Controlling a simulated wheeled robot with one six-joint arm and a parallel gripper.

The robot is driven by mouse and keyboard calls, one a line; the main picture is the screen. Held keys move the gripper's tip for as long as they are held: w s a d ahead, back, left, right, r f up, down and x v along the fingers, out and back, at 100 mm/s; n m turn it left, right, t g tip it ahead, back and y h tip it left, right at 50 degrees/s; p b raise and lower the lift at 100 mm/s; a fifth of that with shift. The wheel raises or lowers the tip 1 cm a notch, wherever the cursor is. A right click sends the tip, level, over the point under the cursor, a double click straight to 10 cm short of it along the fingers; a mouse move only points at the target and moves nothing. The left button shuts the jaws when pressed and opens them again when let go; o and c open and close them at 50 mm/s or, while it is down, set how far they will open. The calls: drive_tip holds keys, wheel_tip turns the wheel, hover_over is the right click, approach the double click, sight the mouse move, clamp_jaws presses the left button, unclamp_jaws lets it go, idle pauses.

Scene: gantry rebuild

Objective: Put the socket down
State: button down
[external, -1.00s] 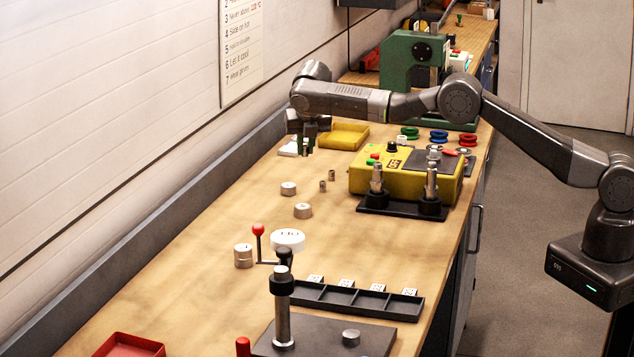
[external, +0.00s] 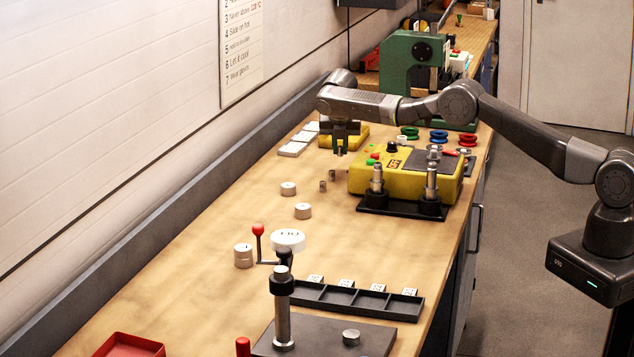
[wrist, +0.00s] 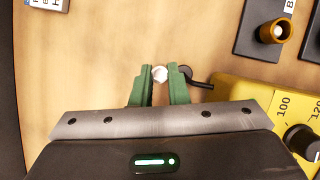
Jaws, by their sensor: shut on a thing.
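My gripper (external: 340,146) points down above the wooden bench, just left of the yellow box (external: 402,181). In the wrist view its green fingers (wrist: 160,76) are shut on a small pale metal piece, the socket (wrist: 160,73). The socket sits between the fingertips. In the external view the fingers mostly hide it, and I cannot tell its height above the bench.
A black stand (external: 400,208) with posts fronts the yellow box.

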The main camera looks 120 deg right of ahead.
sight(340, 169)
drive_tip(key=shift+f+p, duration=0.35)
drive_tip(key=shift+f, duration=1.6)
drive_tip(key=shift+f, duration=0.15)
drive_tip(key=c, duration=1.4)
unclamp_jaws()
drive_tip(key=b+v, duration=0.2)
drive_tip(key=v, duration=1)
